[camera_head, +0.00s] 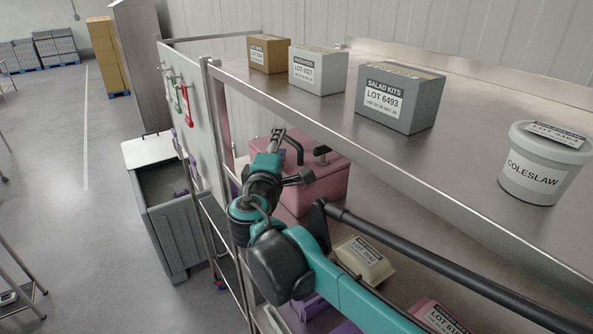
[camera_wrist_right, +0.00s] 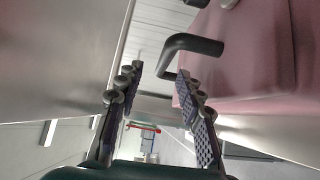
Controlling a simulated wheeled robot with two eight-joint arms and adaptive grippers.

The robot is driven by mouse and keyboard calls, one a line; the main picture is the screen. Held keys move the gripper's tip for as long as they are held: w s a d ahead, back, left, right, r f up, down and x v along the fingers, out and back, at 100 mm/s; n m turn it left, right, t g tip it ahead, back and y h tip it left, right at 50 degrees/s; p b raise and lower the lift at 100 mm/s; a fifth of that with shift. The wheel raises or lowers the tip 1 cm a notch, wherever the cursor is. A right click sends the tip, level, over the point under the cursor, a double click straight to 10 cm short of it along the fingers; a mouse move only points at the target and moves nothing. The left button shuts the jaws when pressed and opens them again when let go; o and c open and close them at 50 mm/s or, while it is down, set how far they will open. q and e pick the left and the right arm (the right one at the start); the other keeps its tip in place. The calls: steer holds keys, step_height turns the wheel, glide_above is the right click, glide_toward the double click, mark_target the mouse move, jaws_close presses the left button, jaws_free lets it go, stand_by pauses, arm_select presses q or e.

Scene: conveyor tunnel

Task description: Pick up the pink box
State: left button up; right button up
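The pink box (camera_head: 325,184) sits on the lower shelf, under the steel top. It has a black bent handle (camera_head: 293,146) on its near-left part and a dark knob-like fitting (camera_head: 321,152) to the right. My right gripper (camera_head: 279,134) is beside the bent handle, reaching in under the shelf edge. In the right wrist view, the gripper (camera_wrist_right: 160,77) has its two fingers apart and empty. The handle (camera_wrist_right: 192,44) appears at the gap between the fingertips, and the pink box (camera_wrist_right: 260,65) fills the upper right. My left gripper is not in view.
The steel top (camera_head: 470,115) is above, carrying a brown box (camera_head: 269,54), white box (camera_head: 318,70), grey box (camera_head: 402,98) and coleslaw tub (camera_head: 541,170). A grey bin (camera_head: 167,205) stands left.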

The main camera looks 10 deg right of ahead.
steer(key=shift+x, duration=0.85)
steer(key=x, duration=0.1)
steer(key=p+x, duration=0.1)
steer(key=x, duration=0.2)
steer(key=shift+w+a+f+p, duration=0.2)
steer(key=shift+a+p, duration=0.1)
steer(key=shift+p, duration=0.1)
steer(key=shift+w+d+f, duration=0.1)
steer(key=shift+w, duration=0.2)
steer(key=shift+s, duration=0.1)
steer(key=shift+s, duration=0.15)
steer(key=c, duration=0.4)
jaws_close()
